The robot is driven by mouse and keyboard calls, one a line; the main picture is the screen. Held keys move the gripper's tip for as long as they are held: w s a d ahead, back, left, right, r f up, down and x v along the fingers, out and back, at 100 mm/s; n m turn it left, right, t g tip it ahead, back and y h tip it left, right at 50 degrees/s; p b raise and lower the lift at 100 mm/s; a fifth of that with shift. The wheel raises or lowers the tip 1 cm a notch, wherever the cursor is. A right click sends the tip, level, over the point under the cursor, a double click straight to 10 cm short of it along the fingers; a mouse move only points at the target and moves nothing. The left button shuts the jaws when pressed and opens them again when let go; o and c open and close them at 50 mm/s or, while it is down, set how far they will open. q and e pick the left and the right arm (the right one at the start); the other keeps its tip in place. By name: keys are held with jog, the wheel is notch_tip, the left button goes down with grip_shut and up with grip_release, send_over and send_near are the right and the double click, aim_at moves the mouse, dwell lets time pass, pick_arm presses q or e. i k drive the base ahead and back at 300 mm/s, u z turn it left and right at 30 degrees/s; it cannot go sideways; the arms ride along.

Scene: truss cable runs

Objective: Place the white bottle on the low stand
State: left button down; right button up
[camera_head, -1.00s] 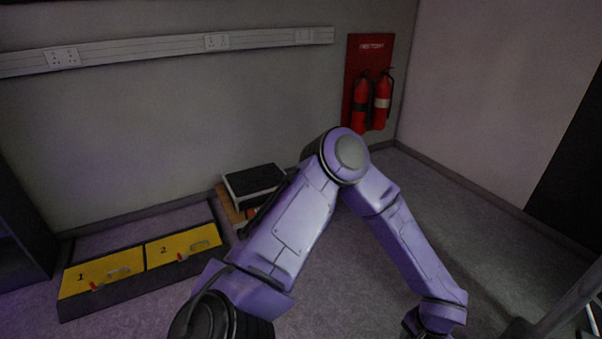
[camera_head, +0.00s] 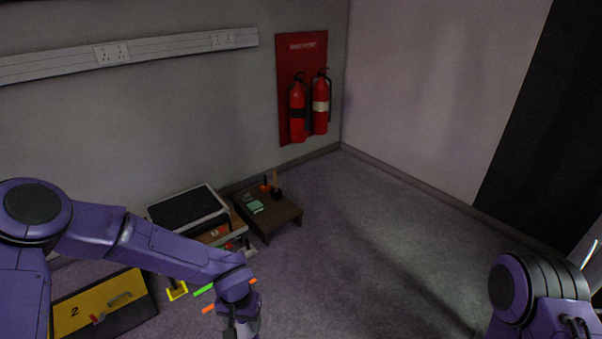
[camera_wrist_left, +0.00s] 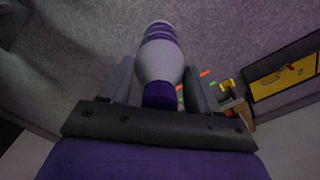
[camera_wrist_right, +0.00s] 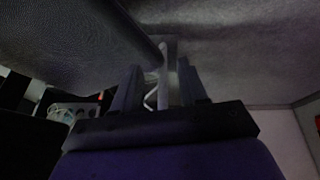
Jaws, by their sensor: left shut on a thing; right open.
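In the left wrist view a white bottle (camera_wrist_left: 161,60) with purple bands and a purple end sits between the fingers of my left gripper (camera_wrist_left: 158,78). The gripper is shut on it. In the head view my left gripper (camera_head: 243,322) is at the bottom edge, in front of the low brown stand and nearer to me; the bottle is hard to make out there. The low brown stand (camera_head: 284,222) is on the floor near the wall, with small items on it. My right gripper (camera_wrist_right: 160,80) is open, with a pale bar in view beyond its fingers.
A black-topped box (camera_head: 189,210) is just left of the stand. A yellow-topped case (camera_head: 95,304) and coloured pieces (camera_head: 204,290) lie by my left arm. Two fire extinguishers (camera_head: 298,112) hang on the wall. The floor (camera_head: 365,245) right of the stand is clear.

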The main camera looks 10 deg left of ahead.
aim_at(277, 213)
jog(key=u, duration=0.65)
jog(key=i, duration=1.75)
jog(key=z, duration=0.25)
jog(key=i, duration=1.5)
jog(key=z, duration=0.55)
